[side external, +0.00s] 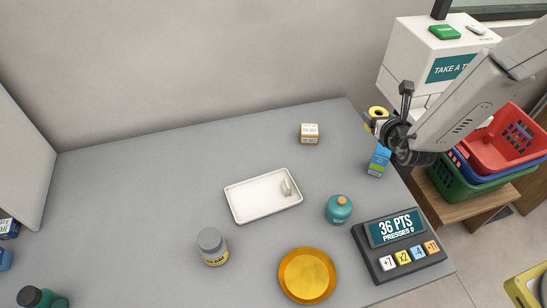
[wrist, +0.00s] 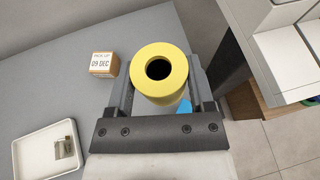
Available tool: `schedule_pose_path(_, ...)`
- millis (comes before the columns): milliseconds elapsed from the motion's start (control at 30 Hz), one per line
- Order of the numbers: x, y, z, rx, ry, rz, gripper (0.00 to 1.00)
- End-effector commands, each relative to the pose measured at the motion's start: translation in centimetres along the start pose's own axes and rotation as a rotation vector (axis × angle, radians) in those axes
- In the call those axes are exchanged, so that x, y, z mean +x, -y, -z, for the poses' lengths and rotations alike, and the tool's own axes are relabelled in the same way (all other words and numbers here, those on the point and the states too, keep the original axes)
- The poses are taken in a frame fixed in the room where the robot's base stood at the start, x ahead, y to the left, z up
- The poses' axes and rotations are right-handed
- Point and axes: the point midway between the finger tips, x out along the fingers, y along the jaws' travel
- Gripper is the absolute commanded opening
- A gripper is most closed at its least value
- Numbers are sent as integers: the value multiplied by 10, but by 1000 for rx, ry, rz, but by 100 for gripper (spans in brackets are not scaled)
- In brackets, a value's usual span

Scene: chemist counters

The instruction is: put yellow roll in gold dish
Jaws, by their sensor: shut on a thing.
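The yellow roll (wrist: 171,67) is held between the two fingers of my gripper (wrist: 160,92) in the wrist view, its round end with a dark hole facing the camera. In the side external view, the yellow roll (side external: 378,112) shows at the tip of my gripper (side external: 374,122), above the far right part of the counter. The gold dish (side external: 307,275) lies flat and empty at the front of the counter, well apart from my gripper. The dish is not in the wrist view.
A blue box (side external: 378,162) stands below my gripper. A small carton (side external: 309,133), white tray (side external: 262,195), teal bottle (side external: 338,209), grey-capped jar (side external: 213,247) and points display (side external: 400,245) stand around the counter. A white dispenser (side external: 410,45) and stacked baskets (side external: 510,140) are at the right.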

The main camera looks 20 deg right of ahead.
Motion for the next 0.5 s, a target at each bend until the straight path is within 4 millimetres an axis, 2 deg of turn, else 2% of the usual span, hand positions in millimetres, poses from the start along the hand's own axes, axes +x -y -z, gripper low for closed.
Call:
schedule_pose_path(167, -4, 0, -11, 2, 2, 0, 10)
schedule_pose_path(500, -19, 0, -48, 2, 4, 0, 10)
